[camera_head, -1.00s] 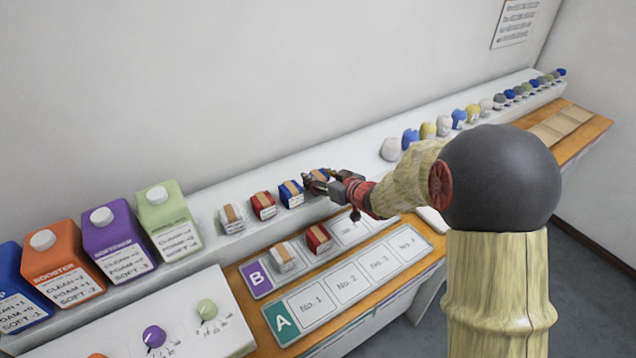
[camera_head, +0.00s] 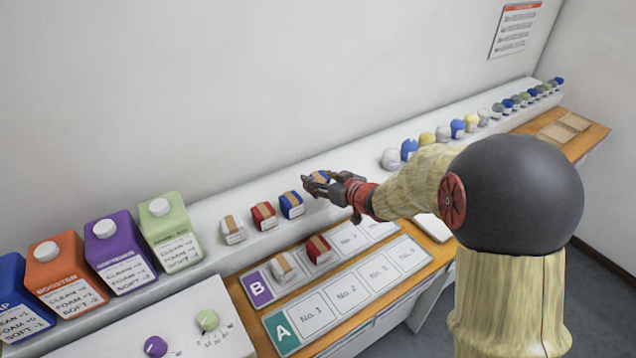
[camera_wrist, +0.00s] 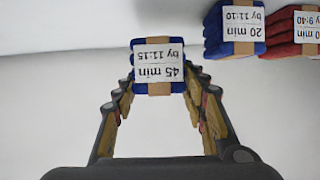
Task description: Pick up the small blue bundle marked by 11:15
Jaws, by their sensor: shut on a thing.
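The small blue bundle (camera_wrist: 158,68) has a brown band and a label reading "45 min by 11:15", upside down in the wrist view. My gripper (camera_wrist: 160,90) is shut on it, with a finger on each side. In the head view my gripper (camera_head: 316,182) is at the white shelf, and the blue bundle (camera_head: 321,177) shows partly between the fingers. The bundle appears to be a little above the shelf.
Another blue bundle (camera_head: 291,204), marked "20 min by 11:10" in the wrist view (camera_wrist: 234,30), stands to the left. A red bundle (camera_head: 264,215) and a white bundle (camera_head: 232,229) follow. Tray B (camera_head: 258,289) holds two bundles; tray A (camera_head: 282,330) is empty.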

